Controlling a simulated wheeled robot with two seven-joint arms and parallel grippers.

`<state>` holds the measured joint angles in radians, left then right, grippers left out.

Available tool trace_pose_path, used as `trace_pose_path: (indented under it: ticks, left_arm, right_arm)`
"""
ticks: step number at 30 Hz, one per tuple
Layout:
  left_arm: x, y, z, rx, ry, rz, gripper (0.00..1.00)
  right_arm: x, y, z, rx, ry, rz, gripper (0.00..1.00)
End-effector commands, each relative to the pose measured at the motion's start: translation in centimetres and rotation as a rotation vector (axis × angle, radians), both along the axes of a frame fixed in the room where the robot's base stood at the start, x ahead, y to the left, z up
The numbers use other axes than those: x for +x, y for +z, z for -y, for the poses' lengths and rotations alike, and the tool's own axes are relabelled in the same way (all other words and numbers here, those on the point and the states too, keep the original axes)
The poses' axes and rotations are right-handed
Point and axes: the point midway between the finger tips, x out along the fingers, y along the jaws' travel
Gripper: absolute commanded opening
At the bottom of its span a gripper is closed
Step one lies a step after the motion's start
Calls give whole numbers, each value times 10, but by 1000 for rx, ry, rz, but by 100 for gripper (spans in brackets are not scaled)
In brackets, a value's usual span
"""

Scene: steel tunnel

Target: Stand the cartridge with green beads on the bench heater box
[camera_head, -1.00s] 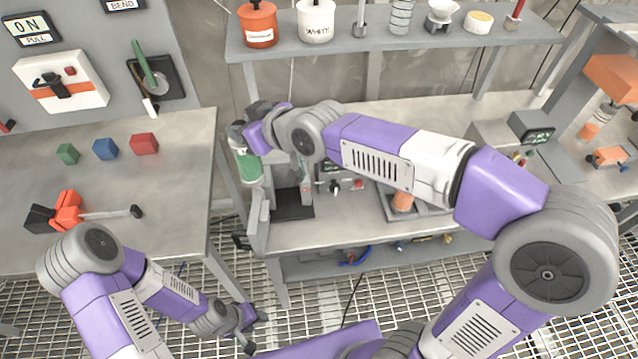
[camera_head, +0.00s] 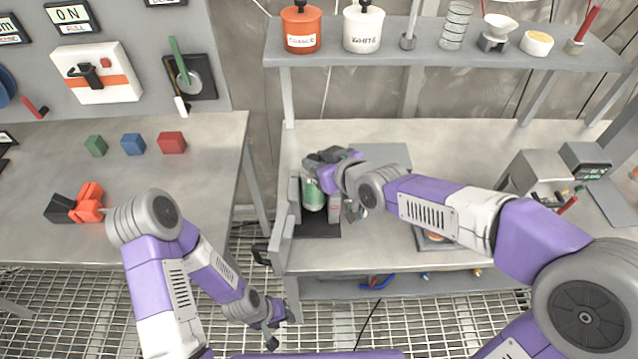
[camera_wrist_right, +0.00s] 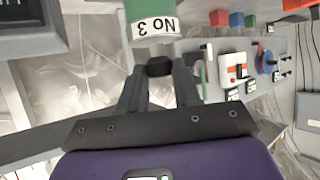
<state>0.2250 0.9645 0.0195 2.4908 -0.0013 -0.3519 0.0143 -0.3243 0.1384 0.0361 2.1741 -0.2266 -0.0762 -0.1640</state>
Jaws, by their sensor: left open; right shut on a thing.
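The cartridge with green beads (camera_head: 313,194) hangs upright in my right gripper (camera_head: 322,160), above the left part of the middle bench. In the right wrist view, the fingers (camera_wrist_right: 159,70) are shut at its end, beside a green part and a white label reading "NO 3" (camera_wrist_right: 160,26). A grey flat-topped box (camera_head: 388,155), which looks like the bench heater box, stands right of the cartridge. My right wrist and forearm hide most of its front. My left gripper (camera_head: 274,336) is open and empty, low over the grating floor.
A dark base plate (camera_head: 318,230) lies below the cartridge. A shelf (camera_head: 420,55) with jars runs above the bench. A grey box (camera_head: 541,176) and a display unit (camera_head: 586,160) stand at the right. Coloured cubes (camera_head: 133,144) lie on the left table.

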Motion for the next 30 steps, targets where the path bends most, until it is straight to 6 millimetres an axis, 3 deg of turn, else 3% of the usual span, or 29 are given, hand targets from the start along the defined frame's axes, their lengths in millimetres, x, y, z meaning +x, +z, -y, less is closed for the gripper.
trace_pose_path:
  ticks: [13,27,28,30]
  left_arm:
    - [0,-17,0,0,0,0,43]
    - [0,-22,0,0,0,0,43]
    - [0,-22,0,0,0,0,43]
    - [0,-21,0,0,0,0,43]
  right_arm:
    - [1,-53,0,1,-1,2,0]
    - [1,-61,0,2,0,5,0]
    - [0,-62,0,1,-1,2,34]
    - [0,-61,0,0,-1,1,45]
